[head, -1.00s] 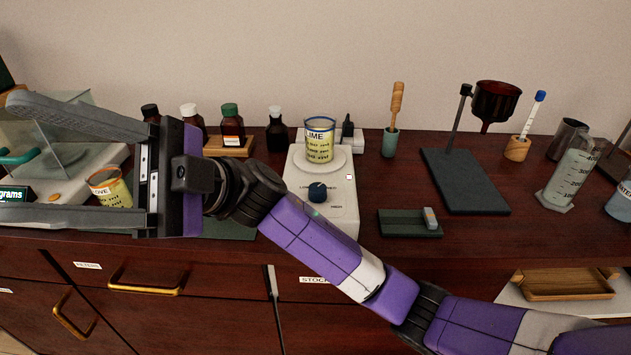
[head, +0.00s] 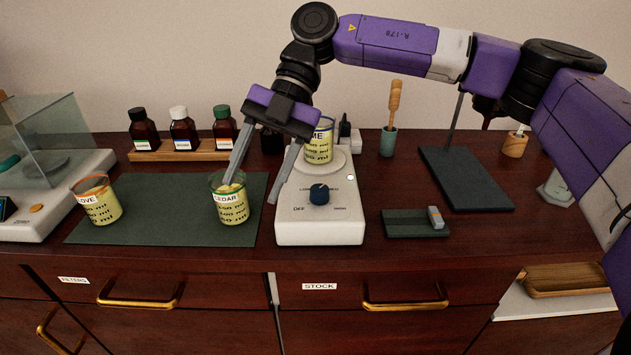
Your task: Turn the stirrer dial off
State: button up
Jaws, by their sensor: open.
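The white stirrer (head: 290,228) stands in the middle of the bench. The dial's pointer setting is too small to read surely. A beaker labelled LIME (head: 321,150) stands on the stirrer's plate, partly hidden by my gripper. My gripper (head: 254,194) is open and points down, left of the dial. Its left finger overlaps the rim of the CEDAR beaker (head: 231,205); its right finger passes in front of the stirrer's left edge. Contact cannot be told.
A beaker with an orange rim (head: 102,208) stands on the dark mat (head: 150,224). A balance (head: 50,218) is at the left, bottles (head: 183,135) behind. A dark tray (head: 398,230) and a stand base (head: 465,182) lie right of the stirrer.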

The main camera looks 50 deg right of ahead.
aim_at(320, 188)
jog(key=s+d+m+h, duration=0.1)
jog(key=d, duration=0.3)
jog(key=s+d+m+h+b, duration=0.1)
jog(key=d+h, duration=0.1)
jog(key=d, duration=0.3)
jog(key=s+d+m+h, duration=0.1)
jog(key=d+m, duration=0.1)
jog(key=d, duration=0.3)
jog(key=shift+d+h, duration=0.15)
jog(key=shift+h, duration=0.15)
jog(key=b+x, duration=0.6)
jog(key=shift+s+a+f+b, duration=0.1)
jog(key=shift+a+f+b, duration=0.2)
jog(key=shift+b, duration=0.1)
jog(key=shift+c, duration=0.4)
grip_shut()
